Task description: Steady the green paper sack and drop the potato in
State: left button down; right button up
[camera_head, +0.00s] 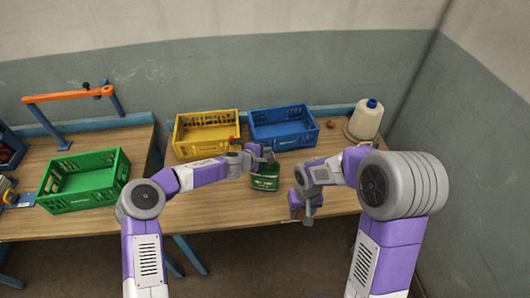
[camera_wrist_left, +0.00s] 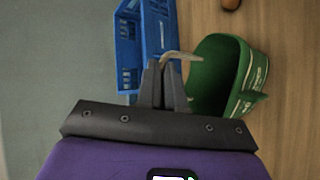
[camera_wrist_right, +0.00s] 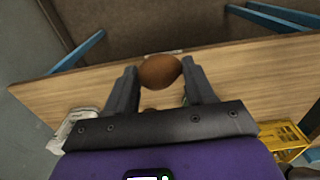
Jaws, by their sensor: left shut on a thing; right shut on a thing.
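The green paper sack (camera_head: 264,178) stands open on the table in front of the blue crate. It also shows in the left wrist view (camera_wrist_left: 212,72), its dark mouth facing the camera.
Yellow (camera_head: 207,147) and blue (camera_head: 284,143) crates stand behind the sack. A green crate (camera_head: 85,203) is at the left, below an orange-armed stand (camera_head: 68,97). The front middle of the table is clear.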

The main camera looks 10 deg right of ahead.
pick_arm(q)
jog(key=c, duration=1.2)
grip_release()
jog(key=shift+a+r, duration=0.1)
